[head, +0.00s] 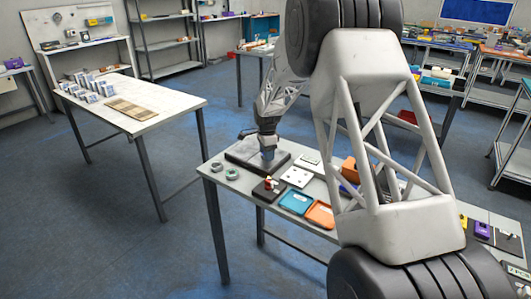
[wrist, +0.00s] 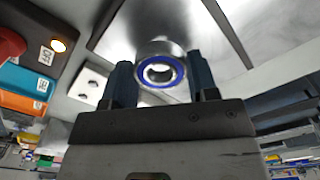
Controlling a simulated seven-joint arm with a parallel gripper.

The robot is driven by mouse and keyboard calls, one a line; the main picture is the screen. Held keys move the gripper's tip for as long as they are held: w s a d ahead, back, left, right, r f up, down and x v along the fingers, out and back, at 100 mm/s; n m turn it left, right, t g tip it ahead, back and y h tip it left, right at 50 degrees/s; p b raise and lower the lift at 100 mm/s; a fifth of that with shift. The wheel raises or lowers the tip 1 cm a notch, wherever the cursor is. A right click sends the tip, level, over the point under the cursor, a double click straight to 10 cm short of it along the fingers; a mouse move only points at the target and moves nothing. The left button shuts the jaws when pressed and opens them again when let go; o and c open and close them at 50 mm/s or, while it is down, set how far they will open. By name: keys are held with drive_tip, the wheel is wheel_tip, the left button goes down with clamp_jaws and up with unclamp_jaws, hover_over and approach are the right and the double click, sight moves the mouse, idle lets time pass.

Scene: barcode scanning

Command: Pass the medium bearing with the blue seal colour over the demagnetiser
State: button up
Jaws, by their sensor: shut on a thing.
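My gripper (head: 267,154) is over the dark flat slab (head: 240,155) near the left end of the workbench. In the wrist view, my gripper (wrist: 162,80) is shut on a metal bearing with a blue seal ring (wrist: 160,72), held between its two dark fingers. The bearing's open bore faces the camera. The slab, which looks like the demagnetiser, shows a shiny metal face behind the bearing in the wrist view (wrist: 195,22). I cannot tell whether bearing and slab touch. In the head view my fingers hide the bearing.
Two grey bearings (head: 232,173) lie at the bench's left end. A small dark box with a red part (head: 268,188), a white plate with holes (head: 297,176), a blue tray (head: 295,202) and an orange tray (head: 320,213) are close by. A separate table (head: 150,98) stands left.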

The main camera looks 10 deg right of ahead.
idle(0.4)
wheel_tip(320, 180, up, 14)
drive_tip(key=shift+f, duration=0.25)
idle(1.7)
idle(0.7)
